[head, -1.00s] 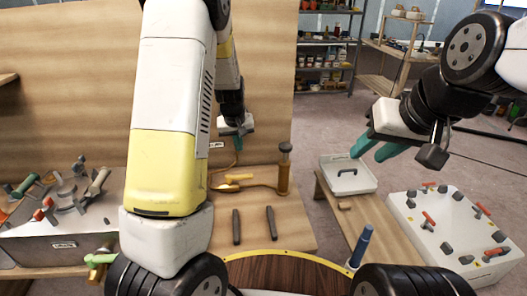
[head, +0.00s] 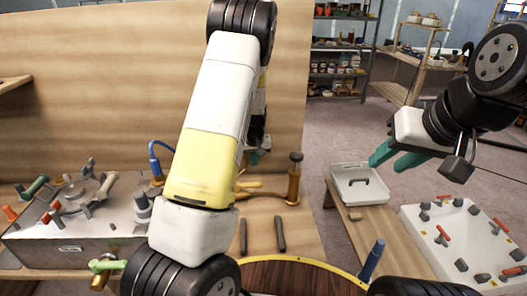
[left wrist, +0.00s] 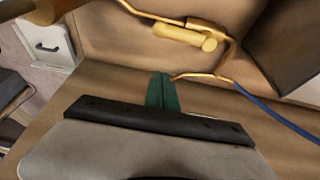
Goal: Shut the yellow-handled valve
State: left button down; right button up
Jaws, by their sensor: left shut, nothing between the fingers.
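The yellow-handled valve (head: 248,186) sits on a brass pipe on the bench, partly hidden behind my left arm in the head view. In the left wrist view its yellow handle (left wrist: 184,36) lies along the brass pipe, beyond my fingertips. My left gripper (head: 252,158) is mostly hidden by my arm in the head view. In the left wrist view its green fingers (left wrist: 162,90) are together and empty, apart from the handle. My right gripper (head: 396,158) hangs at the right with its teal fingers apart and empty.
A brass post (head: 294,180) stands right of the valve. A blue hose (left wrist: 265,110) runs from the pipe. A metal box with several handles (head: 75,252) stands left; a white case (head: 345,174) and a white box with several switches (head: 425,245) stand right. Two dark bars (head: 280,233) lie in front.

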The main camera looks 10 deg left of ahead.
aim_at(248, 186)
pick_arm(q)
jog(key=shift+s+d+f, duration=0.1)
jog(key=shift+s+f, duration=0.25)
jog(key=shift+f, duration=0.7)
jog(key=shift+s+d+f, duration=0.1)
jog(key=shift+s+f, duration=0.2)
jog(key=shift+f, duration=0.75)
jog(key=shift+s+d+f, duration=0.1)
jog(key=shift+s+f, duration=0.25)
jog(key=shift+f, duration=0.7)
